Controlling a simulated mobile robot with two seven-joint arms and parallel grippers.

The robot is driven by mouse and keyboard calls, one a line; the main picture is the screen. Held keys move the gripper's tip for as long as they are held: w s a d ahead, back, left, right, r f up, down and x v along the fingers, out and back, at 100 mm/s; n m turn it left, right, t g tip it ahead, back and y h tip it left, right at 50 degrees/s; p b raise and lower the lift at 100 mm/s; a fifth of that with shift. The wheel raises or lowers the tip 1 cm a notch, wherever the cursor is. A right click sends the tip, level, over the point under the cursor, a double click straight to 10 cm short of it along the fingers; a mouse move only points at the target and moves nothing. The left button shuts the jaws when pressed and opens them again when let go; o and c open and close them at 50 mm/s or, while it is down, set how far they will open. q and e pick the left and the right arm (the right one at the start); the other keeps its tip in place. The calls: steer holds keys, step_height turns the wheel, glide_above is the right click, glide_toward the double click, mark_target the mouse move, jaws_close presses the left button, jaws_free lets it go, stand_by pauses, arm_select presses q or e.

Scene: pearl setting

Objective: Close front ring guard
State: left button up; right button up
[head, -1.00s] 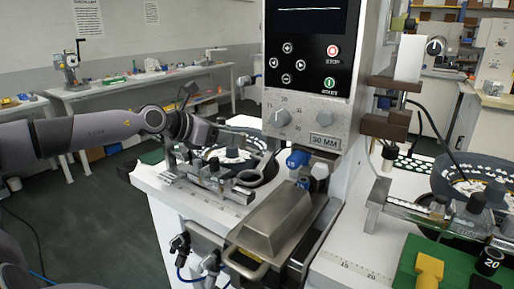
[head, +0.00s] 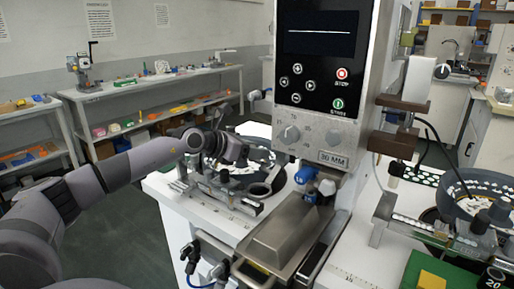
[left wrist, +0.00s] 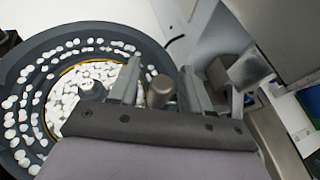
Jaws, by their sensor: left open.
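My left gripper (head: 243,156) reaches in from the left, over the left feeder bowl of the machine. In the left wrist view its two open fingers (left wrist: 160,82) point over the dark bowl (left wrist: 38,88) of white pearls. A grey cylindrical knob (left wrist: 159,93) shows between the fingers; I cannot tell whether they touch it. A metal hood (head: 283,228) stands at the machine's front, below the gripper. I cannot tell which part is the front ring guard. My right gripper is not in view.
The machine's control panel (head: 318,60) rises right of my left gripper. A blue knob (head: 299,173) sticks out below it. A side bench (head: 150,85) stands behind at the left.

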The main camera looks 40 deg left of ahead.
arm_select(q)
steer(key=shift+w+d+f, duration=0.15)
steer(key=shift+w+f, duration=0.05)
steer(key=shift+w, duration=0.25)
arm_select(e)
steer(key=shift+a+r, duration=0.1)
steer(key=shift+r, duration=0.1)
arm_select(q)
jaws_close()
steer(key=shift+s, duration=0.1)
steer(key=shift+s, duration=0.65)
jaws_free()
steer(key=shift+w, duration=0.1)
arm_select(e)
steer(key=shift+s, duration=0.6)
